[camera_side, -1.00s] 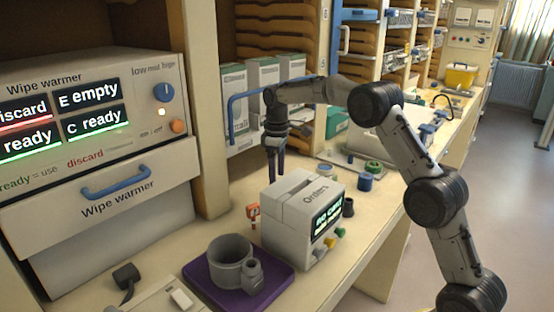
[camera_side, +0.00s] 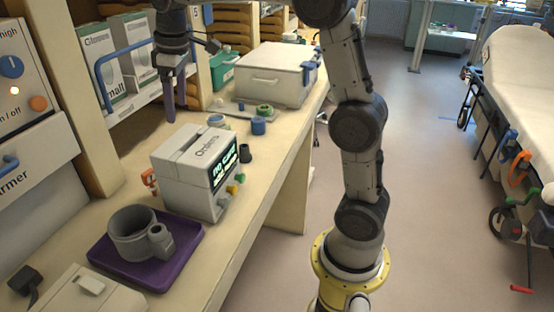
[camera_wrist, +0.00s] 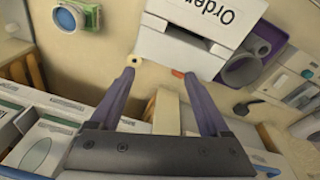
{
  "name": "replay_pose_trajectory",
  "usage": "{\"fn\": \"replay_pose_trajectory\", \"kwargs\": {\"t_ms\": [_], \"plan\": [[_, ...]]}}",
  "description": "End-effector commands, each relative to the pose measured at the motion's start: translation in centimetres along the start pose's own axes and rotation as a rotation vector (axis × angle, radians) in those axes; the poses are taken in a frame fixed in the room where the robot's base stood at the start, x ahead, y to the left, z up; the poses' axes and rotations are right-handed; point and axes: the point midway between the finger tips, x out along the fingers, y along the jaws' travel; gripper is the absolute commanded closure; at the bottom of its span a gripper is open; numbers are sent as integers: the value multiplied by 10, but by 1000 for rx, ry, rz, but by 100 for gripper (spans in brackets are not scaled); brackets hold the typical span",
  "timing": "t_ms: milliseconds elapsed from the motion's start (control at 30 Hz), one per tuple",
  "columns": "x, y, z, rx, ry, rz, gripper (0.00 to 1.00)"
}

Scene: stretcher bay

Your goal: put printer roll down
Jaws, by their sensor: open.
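My gripper (camera_side: 174,112) hangs fingers down behind the grey Orders printer (camera_side: 196,172), above the counter. In the wrist view my gripper (camera_wrist: 157,74) is open, with its two purple fingers apart and nothing seen between them. A small cream ring (camera_wrist: 110,74), which looks like the printer roll, is beside the left fingertip, apart from the other finger. Whether it rests on the counter or touches the finger I cannot tell. I cannot make it out in the side view. The printer's slotted top (camera_wrist: 190,42) lies just beyond the fingertips.
A purple tray (camera_side: 108,262) with a grey pot (camera_side: 133,230) stands in front of the printer. A blue cylinder (camera_side: 259,126), a green-ringed item (camera_side: 264,109) and a white case (camera_side: 268,75) are farther back. Boxes (camera_side: 130,50) line the shelf behind my gripper.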

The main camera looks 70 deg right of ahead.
Motion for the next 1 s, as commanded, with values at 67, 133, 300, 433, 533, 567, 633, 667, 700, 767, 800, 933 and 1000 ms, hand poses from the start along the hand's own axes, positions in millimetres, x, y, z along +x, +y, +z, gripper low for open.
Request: {"fn": "replay_pose_trajectory", "kwargs": {"t_ms": [67, 133, 300, 433, 533, 567, 633, 667, 700, 767, 800, 933, 1000], "plan": [[-17, -20, 26, 26, 40, 13, 20], [-26, -36, 49, 55, 73, 22, 20], [-35, -73, 110, 121, 157, 35, 20], [-29, -98, 157, 172, 220, 37, 20], [-18, -114, 190, 208, 266, 34, 20], [-14, -118, 199, 218, 277, 33, 20], [-5, -125, 215, 237, 301, 29, 20], [-2, -128, 221, 244, 310, 28, 20], [2, -130, 228, 253, 319, 27, 20], [8, -133, 235, 262, 330, 24, 20], [10, -135, 238, 266, 334, 23, 20], [13, -136, 242, 273, 340, 22, 20], [13, -136, 242, 273, 339, 22, 20]]}}
